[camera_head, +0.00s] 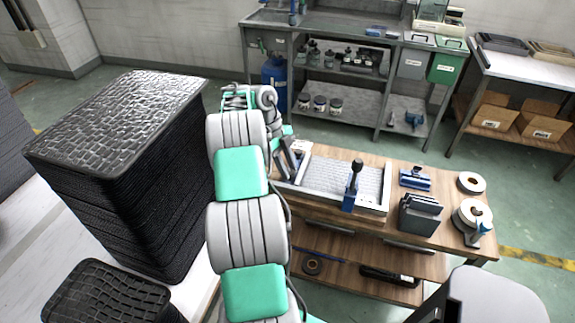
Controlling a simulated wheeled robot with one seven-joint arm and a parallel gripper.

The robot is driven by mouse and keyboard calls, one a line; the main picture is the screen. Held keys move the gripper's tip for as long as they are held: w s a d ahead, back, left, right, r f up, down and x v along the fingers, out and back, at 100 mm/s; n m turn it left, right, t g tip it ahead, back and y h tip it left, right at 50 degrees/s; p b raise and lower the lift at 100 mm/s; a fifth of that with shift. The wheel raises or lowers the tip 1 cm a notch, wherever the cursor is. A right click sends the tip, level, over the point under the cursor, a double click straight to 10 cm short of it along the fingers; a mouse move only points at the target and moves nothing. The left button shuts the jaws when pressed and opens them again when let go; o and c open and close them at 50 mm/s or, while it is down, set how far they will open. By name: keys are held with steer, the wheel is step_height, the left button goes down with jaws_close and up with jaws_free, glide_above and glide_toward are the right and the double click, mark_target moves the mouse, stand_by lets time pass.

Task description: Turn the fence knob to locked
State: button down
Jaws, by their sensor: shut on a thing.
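A shallow metal tray frame (388,193) with a ribbed pale panel inside lies on the wooden workbench. My gripper (290,163) is at the left end of this frame, pointing down and partly hidden by my arm. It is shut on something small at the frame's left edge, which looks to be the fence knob. The knob itself is hidden by the fingers, so its angle cannot be told. A blue clamp with an upright black handle (352,184) stands at the frame's front edge, apart from my gripper.
Right of the frame are a blue tool (416,179), a dark rack of plates (420,214) and tape rolls (471,182). A tall black stack of trays (118,170) stands close left of my arm. A grey shelf bench (340,100) is behind, with open floor between.

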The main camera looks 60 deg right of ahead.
steer(key=shift+d+r+m+t+y+p, duration=0.15)
steer(key=shift+m+y+p, duration=0.2)
steer(key=shift+m+p, duration=0.55)
steer(key=shift+d+f+m+t+y+p, duration=0.15)
steer(key=shift+m+y+p, duration=0.2)
steer(key=shift+m+p, duration=0.55)
steer(key=shift+m, duration=0.3)
steer(key=shift+r, duration=0.1)
steer(key=c, duration=1.3)
jaws_free()
steer(key=shift+a, duration=0.1)
steer(key=shift+c, duration=0.2)
